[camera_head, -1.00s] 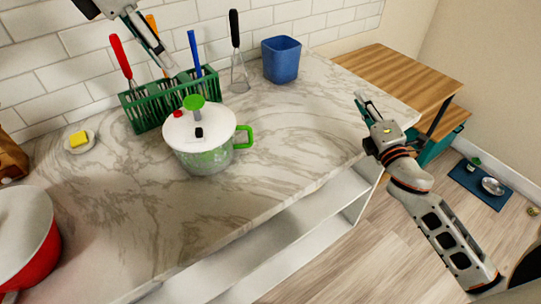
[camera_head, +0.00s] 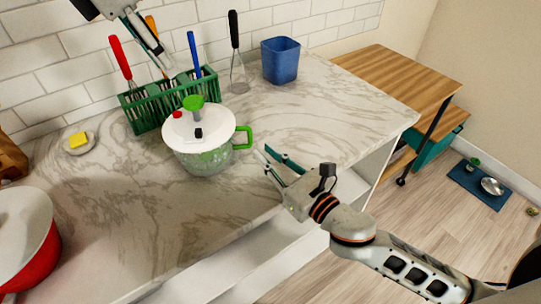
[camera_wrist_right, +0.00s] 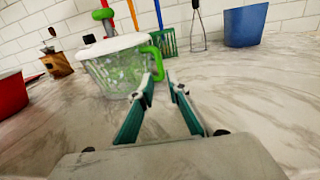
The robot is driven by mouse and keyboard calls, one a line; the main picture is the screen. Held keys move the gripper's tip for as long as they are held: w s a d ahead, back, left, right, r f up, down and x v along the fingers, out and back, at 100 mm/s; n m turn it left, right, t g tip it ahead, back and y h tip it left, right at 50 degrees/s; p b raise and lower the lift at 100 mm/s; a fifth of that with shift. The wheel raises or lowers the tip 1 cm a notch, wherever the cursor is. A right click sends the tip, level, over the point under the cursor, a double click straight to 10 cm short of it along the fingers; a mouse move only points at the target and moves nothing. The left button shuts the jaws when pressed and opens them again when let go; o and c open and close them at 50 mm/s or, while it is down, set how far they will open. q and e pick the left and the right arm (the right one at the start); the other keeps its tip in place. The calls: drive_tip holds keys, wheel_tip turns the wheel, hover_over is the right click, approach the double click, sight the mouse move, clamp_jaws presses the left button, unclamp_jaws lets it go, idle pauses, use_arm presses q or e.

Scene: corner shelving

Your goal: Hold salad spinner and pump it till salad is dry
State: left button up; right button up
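The salad spinner (camera_head: 203,158) stands upright on the marble counter, with a clear bowl, white lid, green pump knob (camera_head: 194,103) and green side handle (camera_head: 243,138). Green leaves show faintly through its bowl in the right wrist view (camera_wrist_right: 115,75). My right gripper (camera_head: 272,157) is open and empty at the counter's front, just right of the spinner and below its handle.
A green rack (camera_head: 165,100) with several utensils stands behind the spinner. A blue bin (camera_head: 281,60) is at the back right. A butter dish (camera_head: 79,143) and a red pot (camera_head: 35,250) are to the left. The counter between pot and spinner is clear.

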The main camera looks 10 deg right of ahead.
sight(251, 144)
drive_tip(key=x, duration=0.7)
drive_tip(key=shift+w, duration=0.1)
clamp_jaws()
drive_tip(key=shift+o, duration=0.9)
unclamp_jaws()
clamp_jaws()
